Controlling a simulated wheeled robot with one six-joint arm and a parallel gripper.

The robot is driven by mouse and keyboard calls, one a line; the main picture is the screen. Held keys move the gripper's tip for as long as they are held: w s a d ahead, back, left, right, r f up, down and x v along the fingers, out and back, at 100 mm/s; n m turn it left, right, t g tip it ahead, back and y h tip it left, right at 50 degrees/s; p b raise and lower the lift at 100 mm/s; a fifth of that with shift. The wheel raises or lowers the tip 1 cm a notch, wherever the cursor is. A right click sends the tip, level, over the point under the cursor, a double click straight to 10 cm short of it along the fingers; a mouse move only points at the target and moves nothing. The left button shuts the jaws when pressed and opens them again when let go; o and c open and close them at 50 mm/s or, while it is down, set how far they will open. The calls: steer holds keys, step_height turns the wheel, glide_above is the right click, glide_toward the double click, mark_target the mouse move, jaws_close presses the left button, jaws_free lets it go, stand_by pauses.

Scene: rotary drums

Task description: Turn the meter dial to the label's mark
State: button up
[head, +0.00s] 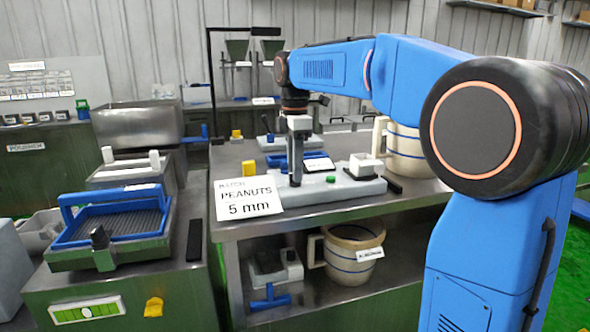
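A white label card (247,197) reading "BATCH PEANUTS 5 mm" leans at the front left of the steel table. Behind it lies a low grey device (335,190) with a green button (331,179), a small white plate (319,164) and a pale block (364,163) at its right. My gripper (295,182) points straight down over the left part of this device, close to it. Its fingers look like one dark column, so I cannot tell whether they are open or touching anything. I cannot make out a dial or its marks; one may be hidden behind the card or gripper.
A beige crock (404,150) stands on the table's right, near my blue arm. Another crock (352,258) is on the shelf below. A yellow block (236,135) sits at the back left. A blue-framed tray (110,218) is on the left bench.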

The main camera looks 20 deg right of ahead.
steer(key=shift+f, duration=0.25)
jaws_close()
